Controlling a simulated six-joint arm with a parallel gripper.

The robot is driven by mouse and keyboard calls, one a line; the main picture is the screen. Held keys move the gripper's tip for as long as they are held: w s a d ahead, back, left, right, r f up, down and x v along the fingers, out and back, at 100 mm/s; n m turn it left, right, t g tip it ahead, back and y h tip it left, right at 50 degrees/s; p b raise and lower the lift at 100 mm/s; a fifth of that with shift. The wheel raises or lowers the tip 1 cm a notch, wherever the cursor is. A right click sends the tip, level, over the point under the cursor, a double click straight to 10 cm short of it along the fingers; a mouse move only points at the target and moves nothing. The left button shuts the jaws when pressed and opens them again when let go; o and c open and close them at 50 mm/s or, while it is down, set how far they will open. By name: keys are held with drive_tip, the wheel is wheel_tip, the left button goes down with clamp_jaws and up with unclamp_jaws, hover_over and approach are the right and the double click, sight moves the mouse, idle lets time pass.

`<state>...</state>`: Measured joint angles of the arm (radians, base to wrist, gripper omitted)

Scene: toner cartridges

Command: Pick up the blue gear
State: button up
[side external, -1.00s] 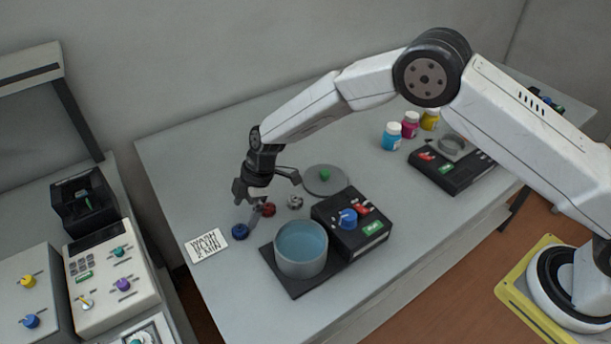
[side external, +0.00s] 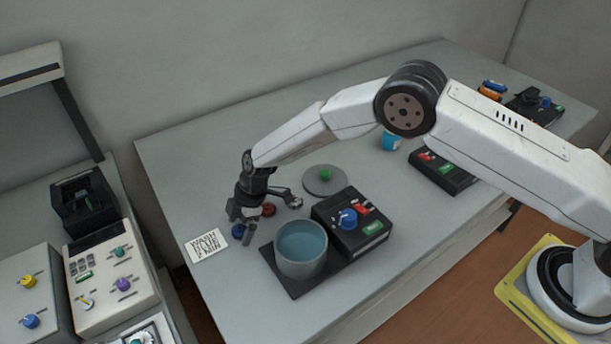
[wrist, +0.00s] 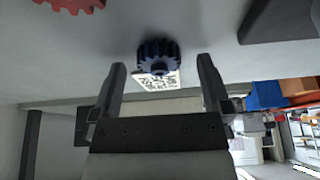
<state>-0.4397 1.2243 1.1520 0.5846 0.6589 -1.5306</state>
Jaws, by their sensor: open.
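The blue gear (side external: 238,231) lies on the grey table near the white note card, partly hidden by a finger in the side view. In the wrist view the dark blue gear (wrist: 158,56) shows ahead of the fingertips, roughly midway between them. My gripper (side external: 262,215) is low over the table beside the gear, its fingers spread and empty. In the wrist view my gripper (wrist: 160,62) is open, with nothing between the fingers but the view toward the gear. Whether a finger touches the gear, I cannot tell.
A red gear (side external: 269,210) lies close to my gripper, and also shows in the wrist view (wrist: 70,4). A silver gear (side external: 296,202) sits near one finger. A note card (side external: 207,245) lies at left.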

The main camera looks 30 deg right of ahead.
drive_tip(key=shift+c, duration=0.2)
clamp_jaws()
idle(0.3)
drive_tip(key=shift+r, duration=0.25)
drive_tip(key=shift+r, duration=0.5)
drive_tip(key=s+d+r, duration=0.6)
drive_tip(key=s+r, duration=0.5)
drive_tip(key=s, duration=0.1)
drive_tip(key=shift+s+r, duration=0.3)
drive_tip(key=shift+d, duration=0.1)
